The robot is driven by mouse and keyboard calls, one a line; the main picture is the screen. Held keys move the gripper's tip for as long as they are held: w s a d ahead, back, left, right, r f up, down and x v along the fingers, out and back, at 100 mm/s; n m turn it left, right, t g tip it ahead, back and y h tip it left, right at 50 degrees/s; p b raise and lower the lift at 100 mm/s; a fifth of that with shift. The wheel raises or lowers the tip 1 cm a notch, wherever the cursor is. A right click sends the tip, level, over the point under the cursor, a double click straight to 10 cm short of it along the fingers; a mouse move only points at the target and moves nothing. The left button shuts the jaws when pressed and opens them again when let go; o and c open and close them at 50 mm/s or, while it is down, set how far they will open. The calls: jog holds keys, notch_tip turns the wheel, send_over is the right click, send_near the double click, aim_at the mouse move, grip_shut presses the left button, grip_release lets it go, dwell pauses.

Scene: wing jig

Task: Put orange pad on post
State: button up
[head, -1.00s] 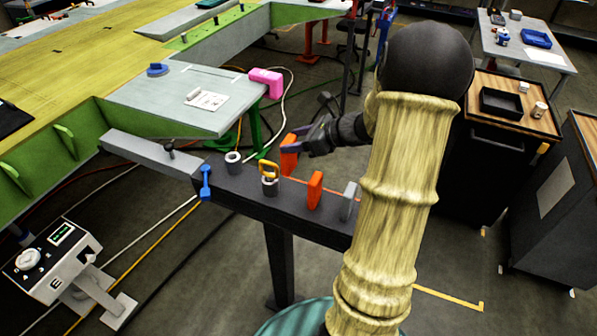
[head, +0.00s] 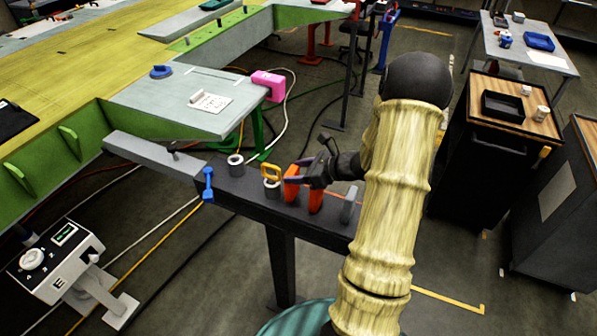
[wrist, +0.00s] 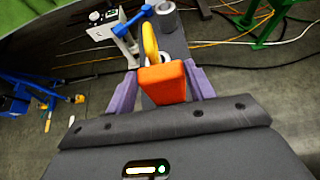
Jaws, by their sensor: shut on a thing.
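An orange pad (head: 291,184) is held by my gripper (head: 298,180), just above or at the dark beam; I cannot tell if it touches. In the wrist view the orange pad (wrist: 163,85) sits between two purple fingers (wrist: 160,92).
The dark beam (head: 240,196) runs across the middle. A grey pad (head: 349,208) stands on it at right, and a blue clamp-like piece (head: 208,185) is at its left. A light table (head: 185,100) with a pink block (head: 268,85) lies behind.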

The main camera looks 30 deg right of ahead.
jog(key=shift+f, duration=0.3)
jog(key=shift+f, duration=0.2)
jog(key=o, duration=1.3)
jog(key=shift+r, duration=0.1)
jog(key=shift+r, duration=0.1)
jog(key=b+v, duration=0.2)
jog(key=v, duration=1)
jog(key=shift+s, duration=0.1)
jog(key=shift+a, duration=0.1)
